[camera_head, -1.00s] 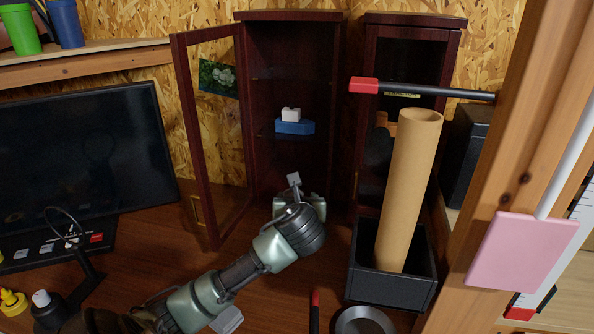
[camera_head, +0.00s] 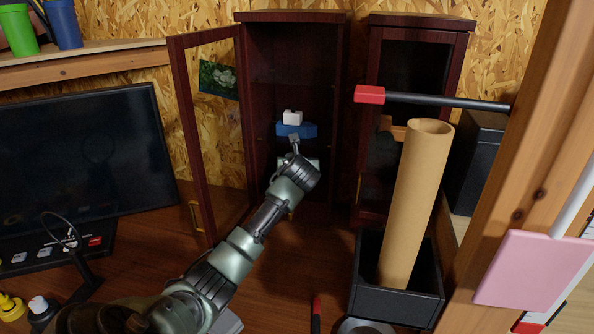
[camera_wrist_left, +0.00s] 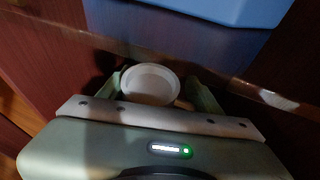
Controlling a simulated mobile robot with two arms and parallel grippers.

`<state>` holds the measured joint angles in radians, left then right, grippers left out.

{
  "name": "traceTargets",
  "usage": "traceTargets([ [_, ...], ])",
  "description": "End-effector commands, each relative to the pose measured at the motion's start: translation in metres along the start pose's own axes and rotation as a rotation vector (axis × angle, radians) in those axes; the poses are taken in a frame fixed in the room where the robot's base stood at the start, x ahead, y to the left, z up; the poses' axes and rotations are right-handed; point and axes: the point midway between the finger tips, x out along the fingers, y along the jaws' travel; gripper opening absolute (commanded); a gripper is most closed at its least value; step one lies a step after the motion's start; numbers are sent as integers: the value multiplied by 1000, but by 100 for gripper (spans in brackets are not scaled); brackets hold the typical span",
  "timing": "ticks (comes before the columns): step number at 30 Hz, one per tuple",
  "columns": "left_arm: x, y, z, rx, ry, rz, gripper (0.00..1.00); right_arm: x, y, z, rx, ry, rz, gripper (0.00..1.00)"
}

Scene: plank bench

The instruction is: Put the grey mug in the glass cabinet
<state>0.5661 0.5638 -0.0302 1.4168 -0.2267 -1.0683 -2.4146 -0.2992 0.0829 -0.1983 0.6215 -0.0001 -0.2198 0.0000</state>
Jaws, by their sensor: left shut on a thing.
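The dark red-brown glass cabinet (camera_head: 291,17) stands at the back, its glass door (camera_head: 192,150) swung open to the left. My left gripper (camera_head: 297,160) reaches into the cabinet's lower part, in front of and below a shelf. In the left wrist view the grey mug (camera_wrist_left: 150,84) shows its pale round top between the fingers of my left gripper (camera_wrist_left: 158,92), which is shut on it. The arm and gripper hide the mug in the head view. I cannot tell whether the mug touches the cabinet floor. My right gripper is not in view.
A blue object (camera_head: 296,131) with a white block (camera_head: 292,117) sits on the shelf just above; the blue part (camera_wrist_left: 215,8) is close in the wrist view. A second cabinet (camera_head: 418,20) and a cardboard tube (camera_head: 412,200) in a black bin (camera_head: 395,300) stand right.

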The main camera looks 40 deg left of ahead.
Motion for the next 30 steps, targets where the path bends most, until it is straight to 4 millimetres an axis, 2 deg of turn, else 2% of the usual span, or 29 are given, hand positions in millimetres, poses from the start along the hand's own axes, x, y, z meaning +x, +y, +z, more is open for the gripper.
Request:
traceTargets([
  [6,13,-1,2,1,0,-2,10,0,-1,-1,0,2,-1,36],
  [14,25,-2,-28,1,2,-2,10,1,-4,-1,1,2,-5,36],
  [25,26,-1,-30,4,0,0,10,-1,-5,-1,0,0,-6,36],
  [26,26,-1,-31,3,1,-1,72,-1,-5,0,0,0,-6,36],
  [27,26,-1,-31,2,1,-1,84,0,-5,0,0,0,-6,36],
  [30,26,-1,-31,2,1,-1,86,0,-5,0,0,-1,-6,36],
])
